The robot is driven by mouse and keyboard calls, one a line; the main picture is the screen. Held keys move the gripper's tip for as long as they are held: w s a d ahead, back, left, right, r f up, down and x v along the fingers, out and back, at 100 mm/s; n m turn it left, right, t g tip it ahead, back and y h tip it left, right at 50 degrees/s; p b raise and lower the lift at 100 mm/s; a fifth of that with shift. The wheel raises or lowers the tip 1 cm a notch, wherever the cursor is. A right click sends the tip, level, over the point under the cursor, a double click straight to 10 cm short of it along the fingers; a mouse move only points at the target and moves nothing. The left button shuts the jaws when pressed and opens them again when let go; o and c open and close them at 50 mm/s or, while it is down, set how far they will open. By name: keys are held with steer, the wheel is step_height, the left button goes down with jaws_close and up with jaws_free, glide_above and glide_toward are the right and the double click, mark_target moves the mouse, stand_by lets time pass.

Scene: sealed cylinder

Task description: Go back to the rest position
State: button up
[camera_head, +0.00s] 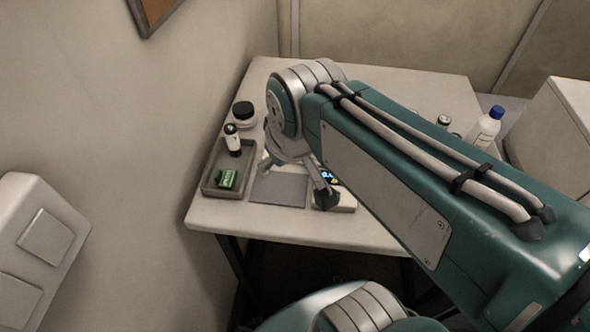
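My gripper (296,182) hangs over the table (370,225), above the grey square plate (278,190) of a device with a small lit display (328,176). Its two fingers are spread apart, and I see nothing between them. One finger is near the grey tray (208,190) on the left. The other is in front of the display and partly covers it. My arm reaches in from the lower right and hides much of the table's right side. Whether the fingertips touch anything is hard to tell.
The tray holds a green block (227,180) and a black-and-white cylinder (233,141). A black-lidded jar (243,115) stands behind it. A blue-capped bottle (487,128) and a small jar (444,121) stand at the right. A wall (130,130) borders the table's left side.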

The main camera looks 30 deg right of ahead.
steer(key=s, duration=0.1)
steer(key=s+m, duration=0.1)
steer(key=s+d+f+m+t, duration=0.1)
steer(key=shift+s, duration=0.4)
stand_by(1.0)
